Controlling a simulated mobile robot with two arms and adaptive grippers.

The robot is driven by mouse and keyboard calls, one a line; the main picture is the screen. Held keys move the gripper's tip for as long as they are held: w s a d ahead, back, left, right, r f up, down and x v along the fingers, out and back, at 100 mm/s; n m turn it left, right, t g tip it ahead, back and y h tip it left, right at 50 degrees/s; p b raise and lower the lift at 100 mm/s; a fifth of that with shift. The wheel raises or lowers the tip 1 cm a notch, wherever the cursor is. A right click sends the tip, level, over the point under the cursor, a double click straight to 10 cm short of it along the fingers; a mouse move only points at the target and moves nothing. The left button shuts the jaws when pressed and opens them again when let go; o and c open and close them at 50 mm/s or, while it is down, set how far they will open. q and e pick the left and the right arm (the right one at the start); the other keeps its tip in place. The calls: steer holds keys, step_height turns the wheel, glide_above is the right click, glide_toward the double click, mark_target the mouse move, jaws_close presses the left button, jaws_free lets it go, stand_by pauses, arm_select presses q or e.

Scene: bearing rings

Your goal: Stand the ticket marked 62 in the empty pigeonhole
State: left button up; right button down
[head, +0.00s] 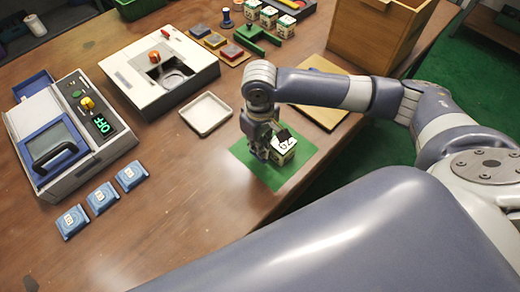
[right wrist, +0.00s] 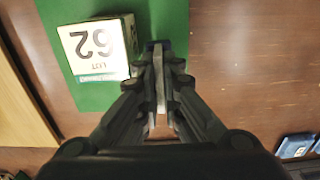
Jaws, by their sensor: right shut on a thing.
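My right gripper (head: 262,152) is low over the green mat (head: 268,178). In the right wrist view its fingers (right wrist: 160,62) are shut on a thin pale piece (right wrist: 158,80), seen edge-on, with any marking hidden. A cream box marked 62 (head: 285,148) stands on the mat beside the gripper. In the right wrist view this box (right wrist: 97,45) is left of the fingers, its 62 upside down. I cannot tell whether the thin piece is the ticket. I cannot make out an empty pigeonhole. My left gripper is not in view.
A white tray (head: 206,114) lies beyond the mat. A white station (head: 145,85), a green stand (head: 257,42) and a wooden bin (head: 372,38) stand farther back. The table's middle is clear.

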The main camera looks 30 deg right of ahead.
step_height(320, 180, down, 3)
steer(key=shift+s+f, duration=0.1)
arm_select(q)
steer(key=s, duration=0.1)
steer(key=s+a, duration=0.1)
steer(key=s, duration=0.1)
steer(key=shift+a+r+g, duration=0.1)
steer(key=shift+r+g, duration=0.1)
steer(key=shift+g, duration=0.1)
arm_select(e)
steer(key=shift+f, duration=0.1)
